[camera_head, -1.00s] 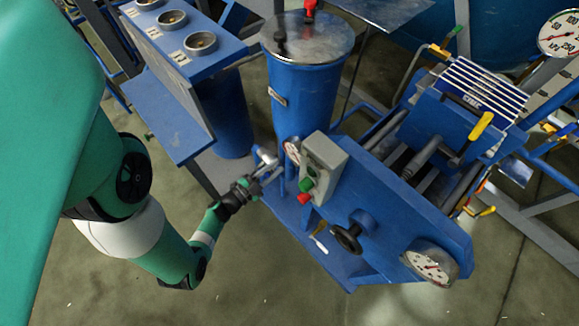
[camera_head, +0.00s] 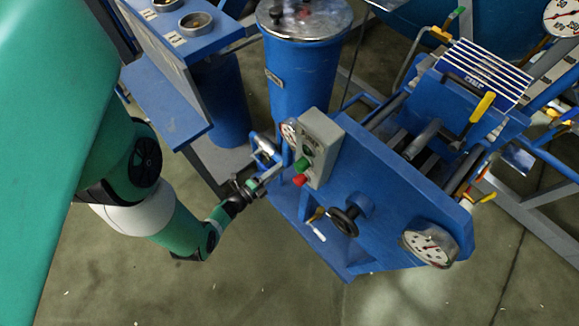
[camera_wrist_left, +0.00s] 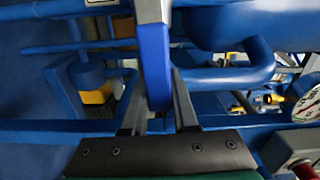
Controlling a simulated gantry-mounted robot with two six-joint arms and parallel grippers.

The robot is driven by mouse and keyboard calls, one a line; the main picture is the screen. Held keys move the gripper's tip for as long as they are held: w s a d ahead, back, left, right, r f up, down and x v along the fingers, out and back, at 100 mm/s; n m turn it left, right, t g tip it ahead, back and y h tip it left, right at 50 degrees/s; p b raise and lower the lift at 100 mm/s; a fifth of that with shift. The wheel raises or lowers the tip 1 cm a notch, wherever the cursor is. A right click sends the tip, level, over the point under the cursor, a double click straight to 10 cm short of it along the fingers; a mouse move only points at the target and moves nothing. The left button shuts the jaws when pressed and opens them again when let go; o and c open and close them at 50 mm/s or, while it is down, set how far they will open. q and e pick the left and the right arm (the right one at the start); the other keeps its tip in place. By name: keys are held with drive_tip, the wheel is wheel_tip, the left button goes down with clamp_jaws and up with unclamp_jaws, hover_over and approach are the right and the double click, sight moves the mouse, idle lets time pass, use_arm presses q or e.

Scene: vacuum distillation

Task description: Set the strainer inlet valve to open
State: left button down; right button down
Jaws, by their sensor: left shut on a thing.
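A blue lever handle (camera_wrist_left: 153,65), which I take to be the strainer inlet valve's, stands upright in the left wrist view. The fingers of my left gripper (camera_wrist_left: 157,98) are on both sides of its lower end, shut on it. In the head view the blue handle (camera_head: 265,146) shows beside the foot of the blue strainer vessel (camera_head: 303,85), with my left gripper (camera_head: 266,174) at it from the lower left. The valve body is mostly hidden, so I cannot tell its exact setting. My right gripper is not in view.
A grey button box (camera_head: 322,140) with green and red buttons stands close right of the gripper. A black handwheel (camera_head: 342,221) and a gauge (camera_head: 430,246) are further right. A blue panel (camera_head: 165,105) stands above left. Bare floor lies below.

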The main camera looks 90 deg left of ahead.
use_arm(q)
drive_tip(key=shift+f, duration=0.15)
idle(0.3)
drive_tip(key=c, duration=0.7)
unclamp_jaws()
